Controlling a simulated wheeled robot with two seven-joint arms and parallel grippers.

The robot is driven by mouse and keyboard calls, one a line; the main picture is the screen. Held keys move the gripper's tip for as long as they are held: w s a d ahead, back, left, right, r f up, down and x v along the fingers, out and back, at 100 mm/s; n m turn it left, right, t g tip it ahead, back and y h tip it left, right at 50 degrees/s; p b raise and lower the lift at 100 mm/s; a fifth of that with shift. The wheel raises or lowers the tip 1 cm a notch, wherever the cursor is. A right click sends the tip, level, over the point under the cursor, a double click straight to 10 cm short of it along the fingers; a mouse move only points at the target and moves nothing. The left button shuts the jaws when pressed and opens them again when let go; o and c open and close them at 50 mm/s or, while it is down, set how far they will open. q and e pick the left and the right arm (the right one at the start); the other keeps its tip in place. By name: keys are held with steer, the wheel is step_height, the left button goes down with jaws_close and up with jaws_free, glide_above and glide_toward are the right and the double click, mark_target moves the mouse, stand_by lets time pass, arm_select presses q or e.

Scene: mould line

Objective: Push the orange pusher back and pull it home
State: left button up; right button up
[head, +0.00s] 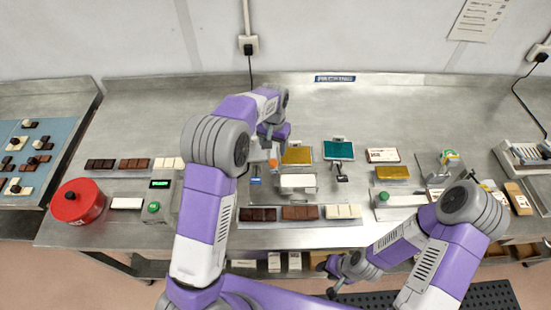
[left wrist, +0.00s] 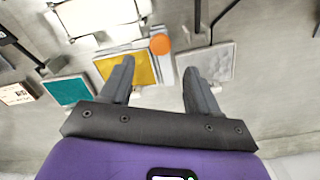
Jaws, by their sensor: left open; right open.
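The orange pusher shows as a round orange knob (left wrist: 160,44) in the left wrist view, beside a yellow plate (left wrist: 127,68). In the head view a small part of the orange pusher (head: 273,162) shows just below my left gripper (head: 268,148). My left gripper also shows in the left wrist view (left wrist: 160,65), its two fingers apart and empty. The knob appears between and a little beyond the fingertips; I cannot tell whether they touch. My right gripper (head: 328,278) is open and empty, low at the table's front edge.
A teal plate (head: 338,150) and a white block (head: 297,181) stand near the pusher. A tray of chocolate bars (head: 300,213) lies in front. A red round tin (head: 78,201) and a green-display box (head: 160,200) are at left. The back of the table is mostly clear.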

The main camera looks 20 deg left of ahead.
mark_target(273, 161)
arm_select(q)
steer(key=f, duration=0.7)
steer(key=shift+s+f, duration=0.1)
steer(key=shift+s, duration=0.15)
jaws_close()
